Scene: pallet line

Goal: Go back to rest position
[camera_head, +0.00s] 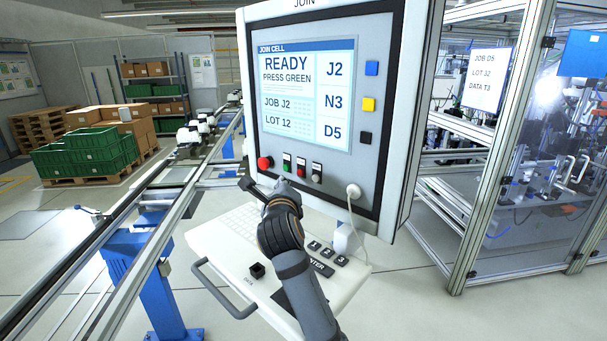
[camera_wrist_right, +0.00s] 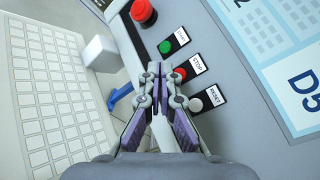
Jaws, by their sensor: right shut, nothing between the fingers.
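My right gripper (camera_head: 277,183) is in front of the lower edge of the control panel (camera_head: 385,130), above the keyboard shelf. In the right wrist view its fingers (camera_wrist_right: 160,68) are shut with nothing between them. The fingertips point at the button row and partly cover the red stop button (camera_wrist_right: 181,72); I cannot tell whether they touch the panel. The green start button (camera_wrist_right: 167,47) and white reset button (camera_wrist_right: 196,104) are on either side. The panel screen (camera_head: 306,92) reads "READY PRESS GREEN", job J2, lot 12. My left gripper is not in view.
A red mushroom button (camera_head: 265,163) sits left of the row. The white keyboard shelf (camera_head: 215,240) with a grey handle (camera_head: 222,300) lies below my right arm. A conveyor rail (camera_head: 120,240) runs at left. A framed machine cell (camera_head: 500,170) stands at right. Green crates (camera_head: 85,155) stand far left.

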